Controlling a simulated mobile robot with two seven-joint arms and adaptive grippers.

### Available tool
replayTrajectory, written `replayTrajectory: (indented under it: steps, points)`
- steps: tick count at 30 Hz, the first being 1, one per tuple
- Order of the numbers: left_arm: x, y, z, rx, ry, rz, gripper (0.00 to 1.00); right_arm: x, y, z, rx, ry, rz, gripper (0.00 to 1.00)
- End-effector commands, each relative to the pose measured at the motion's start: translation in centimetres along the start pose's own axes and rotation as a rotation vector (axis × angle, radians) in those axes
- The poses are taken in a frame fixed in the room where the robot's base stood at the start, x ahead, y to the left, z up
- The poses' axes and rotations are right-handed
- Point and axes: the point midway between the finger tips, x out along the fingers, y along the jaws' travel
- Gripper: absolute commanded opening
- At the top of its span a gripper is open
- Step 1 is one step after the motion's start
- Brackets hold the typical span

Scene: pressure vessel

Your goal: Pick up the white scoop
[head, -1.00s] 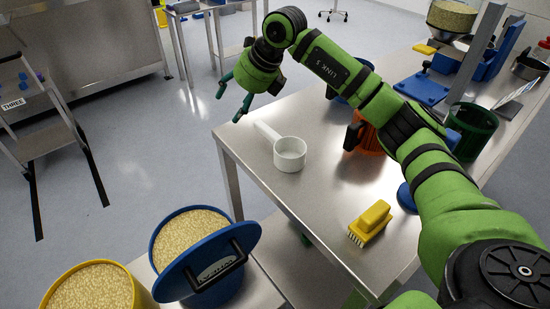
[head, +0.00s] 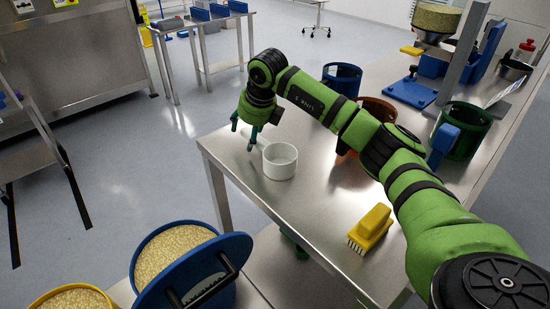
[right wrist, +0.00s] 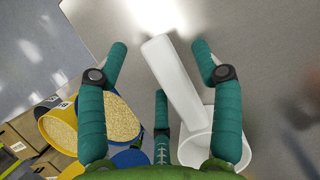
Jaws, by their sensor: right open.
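The white scoop (head: 280,161) stands on the steel table near its left edge, its round cup toward the camera. Its handle is mostly hidden behind my right gripper in the head view. My right gripper (head: 243,138) is open and over the handle side of the scoop. In the right wrist view the scoop's handle (right wrist: 172,78) lies between the spread green fingers of the right gripper (right wrist: 158,70), and the cup (right wrist: 205,146) is at the lower right, partly covered by a finger. I cannot tell whether any finger touches it. My left gripper is not in view.
On the steel table (head: 320,225) are a yellow brush (head: 371,226), an orange container (head: 378,108), a blue container (head: 342,78) and a green container (head: 464,128). Grain-filled buckets, one blue-rimmed (head: 172,252) and one yellow (head: 72,299), stand at the lower left.

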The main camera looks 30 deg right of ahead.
Motion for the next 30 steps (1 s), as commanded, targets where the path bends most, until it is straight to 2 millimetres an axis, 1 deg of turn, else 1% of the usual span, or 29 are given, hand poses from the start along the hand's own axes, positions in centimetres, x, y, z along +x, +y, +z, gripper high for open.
replayTrajectory:
  steps: [6,8,9,11,12,20,23,26,30]
  points:
    - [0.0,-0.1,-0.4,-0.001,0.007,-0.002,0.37,0.1,0.0,0.0,0.000,-0.001,0.000,0.66]
    - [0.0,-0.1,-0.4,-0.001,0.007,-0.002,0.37,0.1,0.0,0.0,0.000,-0.001,0.000,0.42]
    - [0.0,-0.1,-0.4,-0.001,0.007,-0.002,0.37,0.1,0.0,0.0,0.000,-0.001,0.000,0.26]
    - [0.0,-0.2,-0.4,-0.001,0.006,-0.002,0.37,0.1,0.0,0.0,0.000,-0.001,0.000,0.02]
    - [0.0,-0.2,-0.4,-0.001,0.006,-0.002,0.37,0.1,0.0,0.0,0.000,-0.001,0.000,0.00]
    - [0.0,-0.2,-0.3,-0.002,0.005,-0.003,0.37,0.0,0.0,0.1,0.000,-0.003,0.000,0.00]
    - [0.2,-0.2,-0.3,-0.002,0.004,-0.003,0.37,-0.5,0.0,0.3,0.000,-0.005,0.000,0.00]
    - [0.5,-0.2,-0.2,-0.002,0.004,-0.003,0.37,-1.7,0.0,0.9,0.000,-0.007,-0.001,0.00]
    - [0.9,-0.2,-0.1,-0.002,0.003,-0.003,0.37,-4.4,0.0,2.0,0.000,-0.008,0.000,0.00]
